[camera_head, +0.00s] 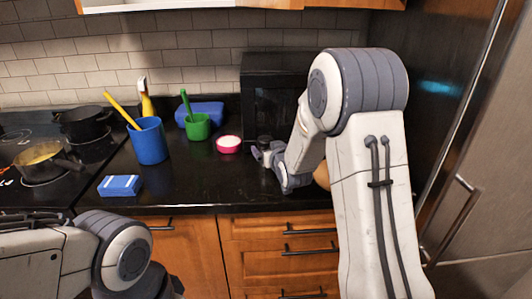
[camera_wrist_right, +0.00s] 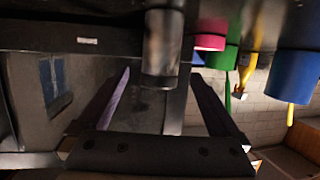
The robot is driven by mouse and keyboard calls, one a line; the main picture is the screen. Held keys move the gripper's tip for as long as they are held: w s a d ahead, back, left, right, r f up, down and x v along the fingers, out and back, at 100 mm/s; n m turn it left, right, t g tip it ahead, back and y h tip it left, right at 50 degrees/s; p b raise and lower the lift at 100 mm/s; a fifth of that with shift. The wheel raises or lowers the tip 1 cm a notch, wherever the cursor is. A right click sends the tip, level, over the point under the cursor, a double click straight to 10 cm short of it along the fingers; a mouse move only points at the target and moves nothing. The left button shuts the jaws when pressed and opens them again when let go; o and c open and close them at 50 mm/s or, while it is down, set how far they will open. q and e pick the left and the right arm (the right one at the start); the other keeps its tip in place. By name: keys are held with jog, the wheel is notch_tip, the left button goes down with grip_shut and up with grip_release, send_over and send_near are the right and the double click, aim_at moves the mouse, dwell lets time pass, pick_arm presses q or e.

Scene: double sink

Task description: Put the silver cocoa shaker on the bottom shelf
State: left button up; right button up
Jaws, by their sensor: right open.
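The silver cocoa shaker (camera_head: 265,145), a small cylinder with a dark top, stands on the black counter in front of the black microwave. My right gripper (camera_head: 263,157) is open, low over the counter at the shaker, and partly hides it. In the right wrist view, which is turned upside down, the shaker (camera_wrist_right: 162,48) appears between the two open fingers (camera_wrist_right: 161,75), with visible gaps on both sides. A white-bottomed shelf (camera_head: 180,4) shows at the top edge of the head view.
A pink-rimmed bowl (camera_head: 229,144), green cup (camera_head: 197,127), blue utensil cup (camera_head: 149,142) and blue sponge (camera_head: 120,186) stand left of the shaker. The black microwave (camera_head: 270,95) is close behind. Pans (camera_head: 82,122) sit on the stove at left.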

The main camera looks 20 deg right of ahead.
aim_at(267, 147)
jog(key=shift+x, duration=1.5)
jog(key=shift+r, duration=0.1)
grip_shut()
jog(key=shift+r, duration=0.1)
